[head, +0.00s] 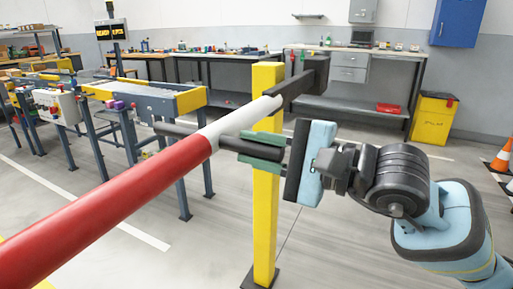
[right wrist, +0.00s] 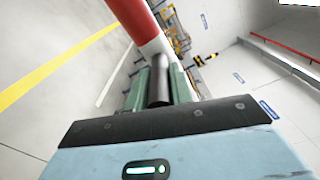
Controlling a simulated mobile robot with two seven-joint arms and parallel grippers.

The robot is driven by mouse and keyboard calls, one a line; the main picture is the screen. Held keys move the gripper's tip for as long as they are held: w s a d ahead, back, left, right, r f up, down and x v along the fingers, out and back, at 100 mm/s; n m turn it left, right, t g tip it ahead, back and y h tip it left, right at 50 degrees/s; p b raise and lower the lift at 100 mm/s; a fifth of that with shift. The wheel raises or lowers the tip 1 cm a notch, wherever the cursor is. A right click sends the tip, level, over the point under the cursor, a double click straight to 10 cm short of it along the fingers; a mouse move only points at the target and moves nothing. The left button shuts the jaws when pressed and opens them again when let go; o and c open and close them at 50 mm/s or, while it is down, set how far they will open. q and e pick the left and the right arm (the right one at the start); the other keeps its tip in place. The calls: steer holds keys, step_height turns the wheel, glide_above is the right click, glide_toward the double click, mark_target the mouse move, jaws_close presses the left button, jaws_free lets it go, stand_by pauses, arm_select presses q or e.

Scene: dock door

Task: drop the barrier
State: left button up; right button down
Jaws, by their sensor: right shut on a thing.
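The barrier's red and white arm (head: 160,175) runs from the lower left, close to me, up to a dark mount (head: 300,88) at the top of a yellow post (head: 266,215). I cannot tell whether it is exactly level. A dark round handle (head: 176,130) crosses the arm near its white part. My right gripper (head: 248,147) has its green fingers shut on the handle, on the arm's right side. The right wrist view shows the dark handle (right wrist: 160,82) between the fingers, with the red and white arm (right wrist: 141,22) beyond. My left gripper is not in view.
A roller conveyor (head: 150,98) on dark legs stands at the left behind the barrier. Workbenches (head: 385,54) line the back wall. A yellow bin (head: 433,118) and orange cones (head: 502,157) stand at the right. The floor around the post is clear.

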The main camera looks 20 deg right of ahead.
steer(key=c, duration=1.6)
jaws_free()
steer(key=shift+a+f+g, duration=0.2)
steer(key=shift+f+g, duration=0.1)
steer(key=shift+f, duration=0.25)
steer(key=o, duration=0.3)
steer(key=shift+d+r, duration=0.1)
steer(key=shift+d, duration=0.05)
steer(key=shift+o, duration=0.2)
steer(key=shift+s, duration=0.1)
steer(key=v, duration=0.7)
steer(key=shift+s+d, duration=0.2)
steer(key=shift+s, duration=0.05)
